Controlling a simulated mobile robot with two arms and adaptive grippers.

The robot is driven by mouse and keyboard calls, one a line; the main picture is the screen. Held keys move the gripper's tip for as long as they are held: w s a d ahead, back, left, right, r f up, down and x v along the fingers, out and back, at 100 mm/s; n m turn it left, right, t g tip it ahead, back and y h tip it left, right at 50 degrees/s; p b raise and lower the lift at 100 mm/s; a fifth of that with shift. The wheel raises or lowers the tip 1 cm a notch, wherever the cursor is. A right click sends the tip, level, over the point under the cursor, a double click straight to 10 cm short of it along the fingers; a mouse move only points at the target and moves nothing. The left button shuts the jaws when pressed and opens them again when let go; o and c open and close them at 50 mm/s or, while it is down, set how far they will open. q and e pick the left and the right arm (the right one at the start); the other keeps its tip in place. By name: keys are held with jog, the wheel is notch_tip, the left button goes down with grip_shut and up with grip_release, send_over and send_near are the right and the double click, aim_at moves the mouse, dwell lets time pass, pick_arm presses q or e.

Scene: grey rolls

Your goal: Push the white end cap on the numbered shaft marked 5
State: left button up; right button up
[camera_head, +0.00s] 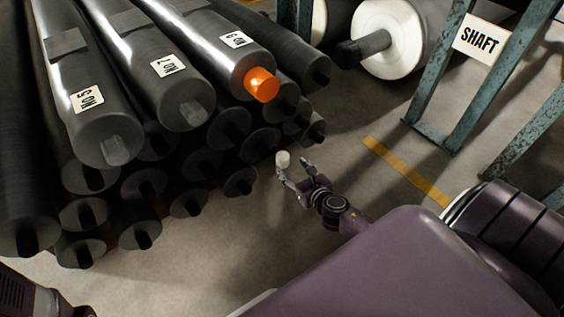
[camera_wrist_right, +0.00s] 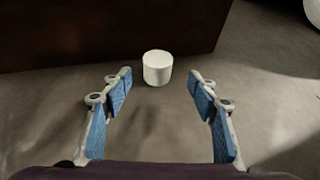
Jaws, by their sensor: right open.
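The roll with the NO. 5 label (camera_head: 82,70) lies at the left of the top row in the head view; its pale grey shaft end (camera_head: 114,150) sticks out bare. A small white end cap (camera_head: 283,159) is at the fingertips of my right gripper (camera_head: 293,168). In the right wrist view the cap (camera_wrist_right: 157,68) stands upright just beyond the gap between the fingers. That right gripper (camera_wrist_right: 160,92) is open, its blue-padded fingers apart on either side. My left gripper is out of view.
Beside it lie the NO. 7 roll (camera_head: 165,75) and another numbered roll with an orange cap (camera_head: 262,85). Several dark rolls are stacked beneath. A white roll (camera_head: 388,35) and a teal frame with a SHAFT sign (camera_head: 478,39) stand at the back right. Floor (camera_head: 215,255) is open in front.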

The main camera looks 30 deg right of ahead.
aim_at(286, 162)
jog(key=b+x, duration=0.2)
jog(key=x, duration=0.1)
jog(key=b+x, duration=0.1)
jog(key=x, duration=0.1)
jog(key=shift+w+a, duration=0.2)
jog(key=shift+a, duration=0.05)
jog(key=shift+w+b, duration=0.3)
jog(key=shift+w, duration=0.1)
jog(key=c, duration=1.1)
jog(key=shift+c, duration=0.2)
